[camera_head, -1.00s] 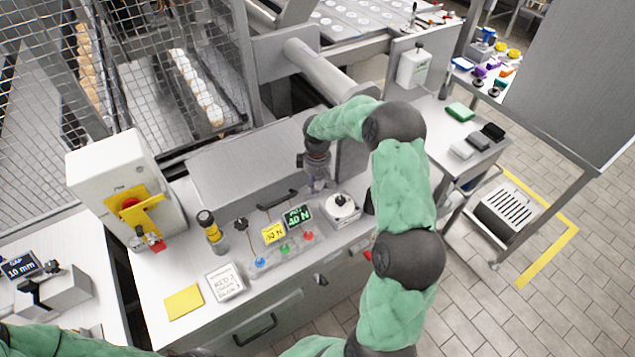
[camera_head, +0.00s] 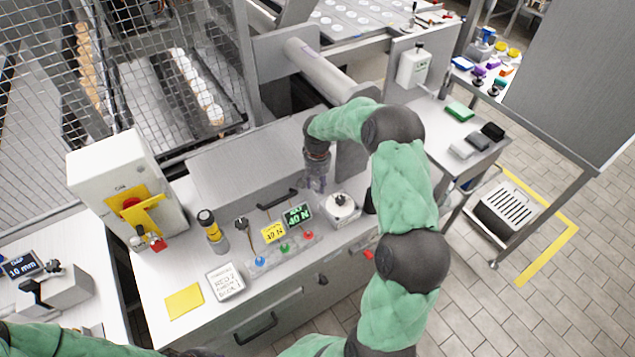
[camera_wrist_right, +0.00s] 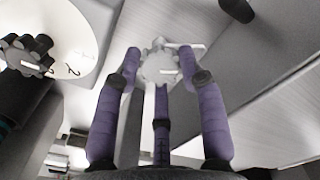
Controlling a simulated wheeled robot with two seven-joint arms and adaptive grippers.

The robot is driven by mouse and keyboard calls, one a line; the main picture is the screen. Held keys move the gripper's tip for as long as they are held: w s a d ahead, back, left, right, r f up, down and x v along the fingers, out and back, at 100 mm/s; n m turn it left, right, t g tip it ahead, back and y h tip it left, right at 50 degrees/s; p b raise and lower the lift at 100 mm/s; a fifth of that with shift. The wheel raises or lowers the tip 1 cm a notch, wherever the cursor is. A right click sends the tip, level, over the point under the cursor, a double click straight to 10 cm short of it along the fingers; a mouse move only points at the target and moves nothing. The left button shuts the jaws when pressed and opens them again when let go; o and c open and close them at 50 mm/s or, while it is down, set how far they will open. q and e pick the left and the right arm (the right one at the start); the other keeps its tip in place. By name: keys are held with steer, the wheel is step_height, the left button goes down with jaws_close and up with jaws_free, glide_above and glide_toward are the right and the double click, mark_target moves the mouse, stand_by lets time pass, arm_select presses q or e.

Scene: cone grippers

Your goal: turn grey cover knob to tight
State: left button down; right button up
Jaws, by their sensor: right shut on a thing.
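The grey cover knob (camera_wrist_right: 158,66) is a small lobed knob with a pale mark across its face, in the upper middle of the right wrist view. My right gripper (camera_wrist_right: 158,75) has purple fingers set around the knob and is shut on it. In the head view my right gripper (camera_head: 318,182) reaches down beside the right end of a grey cover (camera_head: 245,155), and the knob is hidden there. My left gripper is out of view; only part of its green arm shows at the lower left.
Yellow and green displays (camera_head: 297,216), small coloured buttons and a black-knobbed lever (camera_head: 241,225) are in front. A white switch box (camera_head: 120,180) stands at left. A post rises behind the gripper.

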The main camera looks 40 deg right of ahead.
mark_target(317, 185)
steer(key=m, duration=0.5)
steer(key=shift+m, duration=0.4)
stand_by(0.3)
steer(key=o, duration=0.9)
steer(key=shift+c, duration=0.2)
step_height(317, 185, up, 12)
